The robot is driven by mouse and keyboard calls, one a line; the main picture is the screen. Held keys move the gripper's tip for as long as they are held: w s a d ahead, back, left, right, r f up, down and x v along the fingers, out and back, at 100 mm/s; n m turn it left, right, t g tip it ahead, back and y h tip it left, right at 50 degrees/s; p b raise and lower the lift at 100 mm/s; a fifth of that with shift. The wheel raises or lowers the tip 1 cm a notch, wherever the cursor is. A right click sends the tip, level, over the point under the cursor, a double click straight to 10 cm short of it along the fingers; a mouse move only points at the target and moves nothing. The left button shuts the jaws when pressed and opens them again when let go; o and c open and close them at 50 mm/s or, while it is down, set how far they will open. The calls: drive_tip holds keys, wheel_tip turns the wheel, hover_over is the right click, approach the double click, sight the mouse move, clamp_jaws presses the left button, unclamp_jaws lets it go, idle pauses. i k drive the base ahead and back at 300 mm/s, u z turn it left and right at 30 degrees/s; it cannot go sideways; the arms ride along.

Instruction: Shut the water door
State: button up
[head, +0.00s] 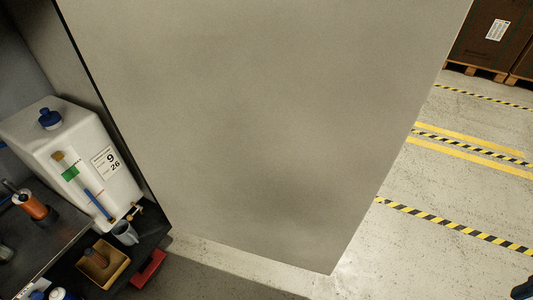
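A large plain grey-beige panel (260,120), which looks like the water door, fills the middle of the head view. It stands open, swung out from the cabinet at the left, with its free edge toward the right over the floor. No handle shows on the visible face. Behind its left edge, a white water container (65,140) with a blue cap (50,119) and a label reading 9 and 26 stands in the cabinet. My gripper is not in view.
A dark shelf (55,232) holds an orange-handled tool (33,207). Beneath are a grey cup (124,233), a yellowish box (103,265) and a red item (149,269). Striped floor tape (455,224) and brown boxes on pallets (490,35) lie right. A dark blue thing (525,290) is cut off.

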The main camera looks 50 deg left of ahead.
sight(271, 129)
drive_tip(key=u, duration=0.05)
drive_tip(key=i, duration=3.4)
drive_tip(key=u, duration=4.85)
drive_tip(key=i, duration=0.15)
drive_tip(key=z, duration=0.5)
